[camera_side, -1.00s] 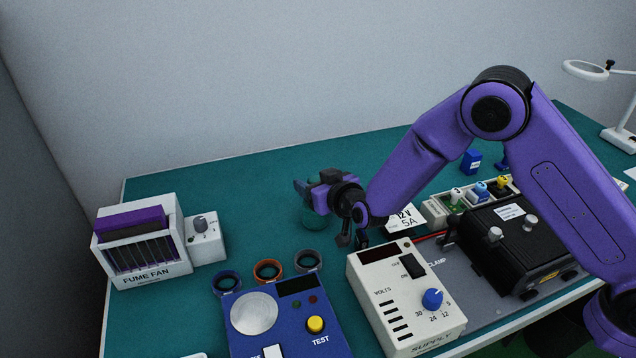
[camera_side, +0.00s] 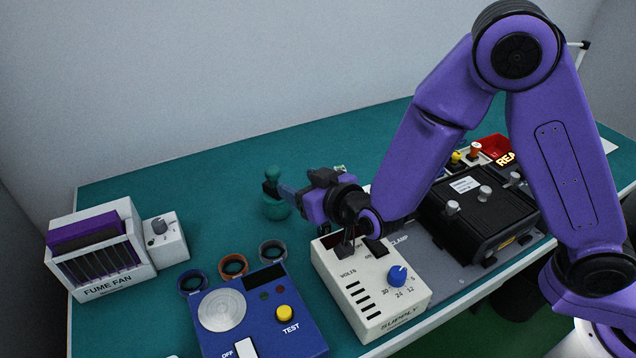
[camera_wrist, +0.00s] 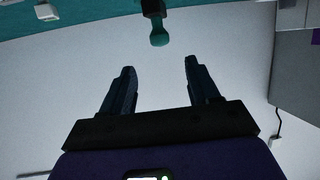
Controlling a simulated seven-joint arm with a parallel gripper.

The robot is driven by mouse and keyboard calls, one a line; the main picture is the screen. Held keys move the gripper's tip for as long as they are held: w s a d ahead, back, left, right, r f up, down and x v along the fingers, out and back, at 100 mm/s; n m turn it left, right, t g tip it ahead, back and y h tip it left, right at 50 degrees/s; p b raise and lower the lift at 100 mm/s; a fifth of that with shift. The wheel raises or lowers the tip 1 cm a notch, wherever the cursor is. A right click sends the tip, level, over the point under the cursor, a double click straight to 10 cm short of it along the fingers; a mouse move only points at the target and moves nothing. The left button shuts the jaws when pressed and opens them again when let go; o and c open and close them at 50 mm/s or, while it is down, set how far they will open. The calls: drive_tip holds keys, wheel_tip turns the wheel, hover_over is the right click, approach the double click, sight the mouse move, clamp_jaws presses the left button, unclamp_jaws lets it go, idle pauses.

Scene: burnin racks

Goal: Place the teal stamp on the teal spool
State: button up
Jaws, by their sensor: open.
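The teal stamp (camera_side: 271,175) with its round knob stands upright at the top of the teal spool (camera_side: 277,208), in the middle of the bench in the side view. It appears to rest on the spool, but the exact contact is too small to tell. My gripper (camera_side: 288,193) is just right of the stamp, its fingers pointing left towards it. In the wrist view the stamp's knob (camera_wrist: 159,39) shows beyond and between the fingertips of my open gripper (camera_wrist: 159,70). Nothing is between the fingers. Part of the spool's right side is close to the fingers in the side view.
A white power supply (camera_side: 372,290) stands below my gripper. A blue tester (camera_side: 245,335) and three rings, blue (camera_side: 192,281), orange (camera_side: 233,266) and grey (camera_side: 272,251), lie left of it. A fume fan rack (camera_side: 100,250) is at far left. The bench behind is clear.

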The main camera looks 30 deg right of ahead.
drive_tip(key=shift+s, duration=0.1)
drive_tip(key=s+d+r+n+g+y, duration=0.1)
drive_tip(key=s+d+n+g+y, duration=0.15)
drive_tip(key=s+g, duration=0.4)
drive_tip(key=s+d+r+n+g+y, duration=0.1)
drive_tip(key=s+d+n+g, duration=0.25)
drive_tip(key=s, duration=0.55)
drive_tip(key=s+d+r+n+g+h, duration=0.1)
drive_tip(key=s+d+n+h, duration=0.1)
drive_tip(key=s+d, duration=0.6)
drive_tip(key=s+d+r+n+g+h, duration=0.1)
drive_tip(key=s+d+n+g+h, duration=0.1)
drive_tip(key=s+d, duration=0.6)
drive_tip(key=d+h, duration=0.1)
drive_tip(key=d, duration=0.2)
drive_tip(key=shift+s+d+r+g, duration=0.15)
drive_tip(key=shift+d+r+g, duration=0.15)
drive_tip(key=shift+d+r, duration=0.1)
